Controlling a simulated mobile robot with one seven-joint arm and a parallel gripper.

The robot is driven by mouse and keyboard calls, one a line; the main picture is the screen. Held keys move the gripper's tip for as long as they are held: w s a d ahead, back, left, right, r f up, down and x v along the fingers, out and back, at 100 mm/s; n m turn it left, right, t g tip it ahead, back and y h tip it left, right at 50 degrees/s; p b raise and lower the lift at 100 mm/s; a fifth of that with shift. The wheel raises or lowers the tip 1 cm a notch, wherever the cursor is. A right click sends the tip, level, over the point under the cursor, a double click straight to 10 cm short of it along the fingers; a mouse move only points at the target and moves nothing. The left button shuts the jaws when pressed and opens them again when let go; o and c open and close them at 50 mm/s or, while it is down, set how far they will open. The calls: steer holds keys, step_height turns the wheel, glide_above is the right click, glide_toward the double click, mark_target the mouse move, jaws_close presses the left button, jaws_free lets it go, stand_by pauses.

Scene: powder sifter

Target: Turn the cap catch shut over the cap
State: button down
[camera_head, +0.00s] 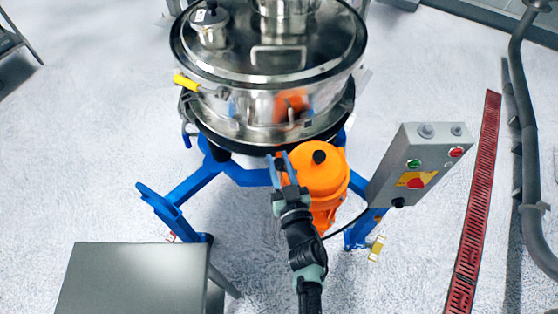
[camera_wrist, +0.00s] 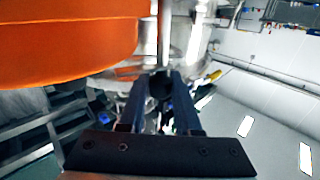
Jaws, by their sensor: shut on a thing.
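My gripper (camera_head: 281,160) is at the left side of the orange motor housing (camera_head: 326,180), below the steel sifter drum (camera_head: 240,118). In the wrist view my gripper's two fingers (camera_wrist: 161,88) are closed on a dark round knob (camera_wrist: 160,84), with a pale metal rod (camera_wrist: 164,35) right behind it. I cannot tell for sure whether this knob belongs to the cap catch. The orange housing (camera_wrist: 65,38) fills the upper left there. A small steel cap-like fitting (camera_head: 209,27) stands on the drum lid at the back left. Which part is the task's cap is unclear.
A yellow handle (camera_head: 186,82) sticks out at the drum's left. A blue frame (camera_head: 180,190) carries the drum. A grey control box (camera_head: 417,168) stands right of the motor. A grey table (camera_head: 135,280) is at the front left. The floor between table and frame is clear.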

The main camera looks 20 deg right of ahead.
steer(key=c, duration=0.6)
jaws_free()
steer(key=shift+s, duration=0.1)
steer(key=s+a+b, duration=0.1)
steer(key=s, duration=1.1)
steer(key=shift+s+a+b, duration=0.35)
steer(key=shift+b, duration=0.05)
